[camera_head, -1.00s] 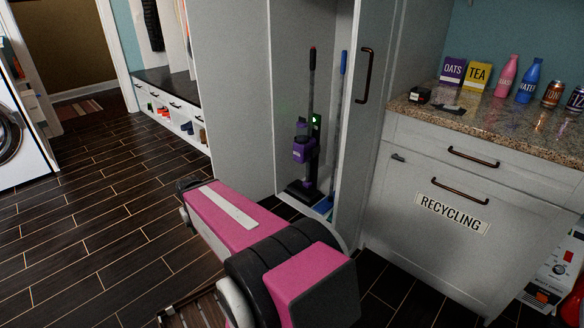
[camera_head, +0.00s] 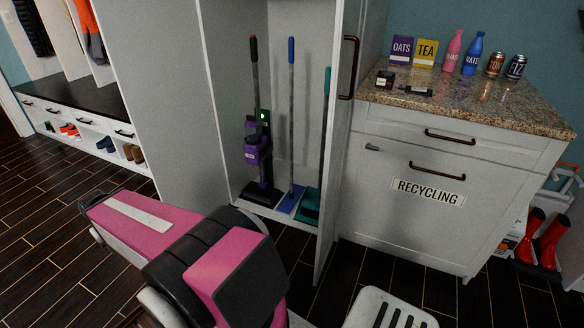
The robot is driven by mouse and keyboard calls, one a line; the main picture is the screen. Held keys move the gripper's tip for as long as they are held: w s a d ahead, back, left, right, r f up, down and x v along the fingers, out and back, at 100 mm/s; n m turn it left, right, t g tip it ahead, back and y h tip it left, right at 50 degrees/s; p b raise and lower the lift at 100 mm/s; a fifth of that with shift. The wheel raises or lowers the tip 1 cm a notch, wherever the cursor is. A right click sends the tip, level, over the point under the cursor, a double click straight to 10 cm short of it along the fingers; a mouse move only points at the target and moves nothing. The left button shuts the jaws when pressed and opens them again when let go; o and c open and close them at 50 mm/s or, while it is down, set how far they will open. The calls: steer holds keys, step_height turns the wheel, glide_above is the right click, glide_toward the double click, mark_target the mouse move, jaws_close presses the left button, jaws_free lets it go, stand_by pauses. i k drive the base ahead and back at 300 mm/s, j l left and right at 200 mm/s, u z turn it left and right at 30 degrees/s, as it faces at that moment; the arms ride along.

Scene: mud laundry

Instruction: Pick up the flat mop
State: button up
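The flat mop (camera_head: 291,120) appears to be the blue-handled one, with a thin grey pole and a flat blue head. It stands upright inside the open tall cabinet, between a purple upright vacuum (camera_head: 258,152) on its left and a teal-handled tool (camera_head: 325,130) with a teal base on its right. The cabinet door's edge is close to the teal tool. My pink and black arm links fill the lower left, in front of the cabinet. My gripper is not in view.
The open cabinet door (camera_head: 343,150) stands to the right, beside the recycling drawer unit (camera_head: 400,230) with a granite counter (camera_head: 465,108). A white slotted object (camera_head: 390,309) shows at the bottom edge. A low shoe bench (camera_head: 75,90) is at left. Dark floor lies open at left.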

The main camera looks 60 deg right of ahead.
mark_target(288, 204)
steer(key=i+l+z, duration=0.1)
steer(key=z, duration=0.3)
steer(key=i+z, duration=0.35)
steer(key=i+j+z, duration=0.1)
steer(key=z, duration=0.3)
steer(key=i+j+z, duration=0.15)
steer(key=i+z, duration=0.35)
steer(key=z, duration=0.3)
steer(key=i+z, duration=0.1)
steer(key=z, duration=0.3)
steer(key=i+j+z, duration=0.1)
steer(key=z, duration=0.35)
steer(key=j+z, duration=0.15)
steer(key=z, duration=0.25)
steer(key=l+z, duration=0.15)
steer(key=z, duration=0.15)
steer(key=l+z, duration=0.25)
steer(key=k+j, duration=0.05)
steer(key=j, duration=0.05)
